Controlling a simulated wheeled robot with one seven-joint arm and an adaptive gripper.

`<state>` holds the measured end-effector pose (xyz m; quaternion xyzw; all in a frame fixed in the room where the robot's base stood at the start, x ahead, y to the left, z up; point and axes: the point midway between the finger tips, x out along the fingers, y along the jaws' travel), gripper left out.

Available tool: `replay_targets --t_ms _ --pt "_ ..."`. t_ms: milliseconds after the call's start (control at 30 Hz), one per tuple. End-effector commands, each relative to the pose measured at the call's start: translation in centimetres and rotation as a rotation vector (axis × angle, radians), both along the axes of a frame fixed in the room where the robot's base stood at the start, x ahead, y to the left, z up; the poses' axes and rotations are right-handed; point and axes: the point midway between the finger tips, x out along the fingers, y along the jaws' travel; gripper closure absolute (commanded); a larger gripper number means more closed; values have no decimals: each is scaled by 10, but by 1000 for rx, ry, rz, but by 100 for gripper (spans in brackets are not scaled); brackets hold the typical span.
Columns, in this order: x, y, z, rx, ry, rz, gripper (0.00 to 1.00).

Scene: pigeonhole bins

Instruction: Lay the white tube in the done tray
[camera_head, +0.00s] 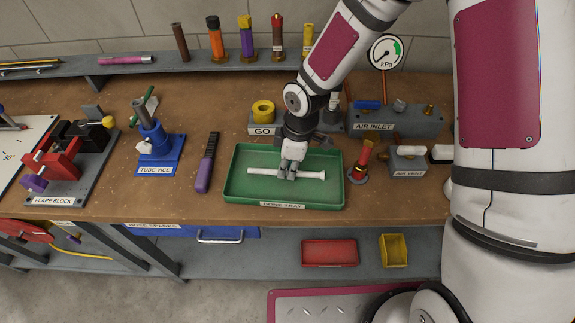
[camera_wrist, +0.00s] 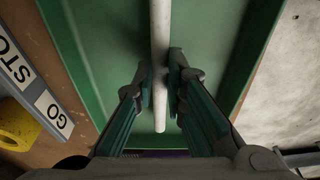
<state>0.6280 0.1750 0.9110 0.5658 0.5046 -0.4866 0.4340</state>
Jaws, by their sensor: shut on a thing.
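The white tube (camera_head: 262,172) lies level over the green done tray (camera_head: 237,195), running left to right within its walls. My gripper (camera_head: 288,172) is over the middle of the tray with its fingers around the tube, shut on it. In the wrist view, my gripper's fingers (camera_wrist: 169,85) stand on either side of the white tube (camera_wrist: 160,35), with the tray floor (camera_wrist: 95,40) behind it. I cannot tell whether the tube touches the tray floor. The part of the tube between the fingers is partly hidden.
A purple-handled tool (camera_head: 206,165) lies left of the tray, with a blue tube vice (camera_head: 157,155) beyond. A yellow ring (camera_head: 263,110) on the GO block stands behind. A red-and-brass fitting (camera_head: 362,160) stands close to the tray's right wall. Air-inlet parts (camera_head: 395,122) sit back right.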

Motion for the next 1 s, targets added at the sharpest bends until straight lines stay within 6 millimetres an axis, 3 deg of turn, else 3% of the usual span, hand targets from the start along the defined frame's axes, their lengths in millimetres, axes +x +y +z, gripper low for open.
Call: replay_targets --t_ms 733,800,867,1000 --pt "0 1 -14 1 0 1 100" --pt "0 1 -14 1 0 1 77" --pt "0 0 -13 1 0 1 65" --pt "0 0 -13 0 0 1 65"
